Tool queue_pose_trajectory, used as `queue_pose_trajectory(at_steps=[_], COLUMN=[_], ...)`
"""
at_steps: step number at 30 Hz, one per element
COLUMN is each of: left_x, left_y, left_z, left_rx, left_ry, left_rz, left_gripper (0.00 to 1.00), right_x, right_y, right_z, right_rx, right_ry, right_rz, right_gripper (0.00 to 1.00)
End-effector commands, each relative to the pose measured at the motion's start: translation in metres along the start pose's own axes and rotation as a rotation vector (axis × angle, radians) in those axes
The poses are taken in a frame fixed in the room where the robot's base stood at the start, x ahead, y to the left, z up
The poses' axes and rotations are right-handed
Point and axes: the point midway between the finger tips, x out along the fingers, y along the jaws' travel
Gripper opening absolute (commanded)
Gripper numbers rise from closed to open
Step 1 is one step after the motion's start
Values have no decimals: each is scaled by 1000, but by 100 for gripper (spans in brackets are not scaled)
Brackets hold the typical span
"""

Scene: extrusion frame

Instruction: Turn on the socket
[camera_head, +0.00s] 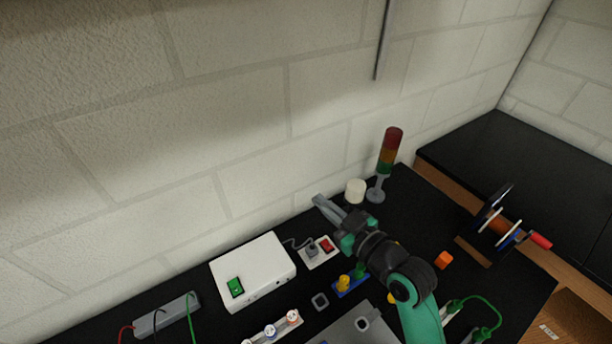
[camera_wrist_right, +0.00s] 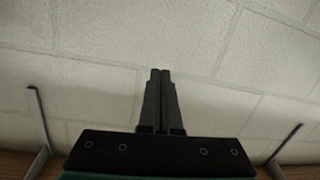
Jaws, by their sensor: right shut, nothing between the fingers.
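The socket (camera_head: 314,251) is a small white block with a grey plug and cable in its left part and a red rocker switch (camera_head: 327,245) on its right. It lies on the black table beside a white box. My right gripper (camera_head: 318,200) is above and behind the socket, near the wall, apart from the switch. Its fingers are shut and empty; in the right wrist view the closed fingertips (camera_wrist_right: 160,73) point at the white brick wall. The socket does not show in the right wrist view. My left gripper is in neither view.
A white box with a green switch (camera_head: 236,288) stands left of the socket. A white cylinder (camera_head: 355,190) and a red, orange and green signal tower (camera_head: 389,152) stand behind my right arm. Orange cube (camera_head: 443,260) and spool stand (camera_head: 492,229) are to the right.

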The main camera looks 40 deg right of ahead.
Motion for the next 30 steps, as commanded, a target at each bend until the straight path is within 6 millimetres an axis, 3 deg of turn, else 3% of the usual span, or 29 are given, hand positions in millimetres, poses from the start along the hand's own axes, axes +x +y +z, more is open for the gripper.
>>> queue_pose_trajectory(at_steps=[16, 21, 30], left_x=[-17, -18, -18], left_y=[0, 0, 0], left_z=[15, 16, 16], left_rx=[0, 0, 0], left_ry=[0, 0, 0], left_rz=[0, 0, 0], left_gripper=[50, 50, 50], right_x=[1, -1, -1], right_y=[-23, -26, -27], right_z=[-99, -112, -114], right_rx=[-33, -33, -34], right_ry=[243, 272, 276], right_rz=[-11, -12, -12], right_gripper=[0, 0, 0])
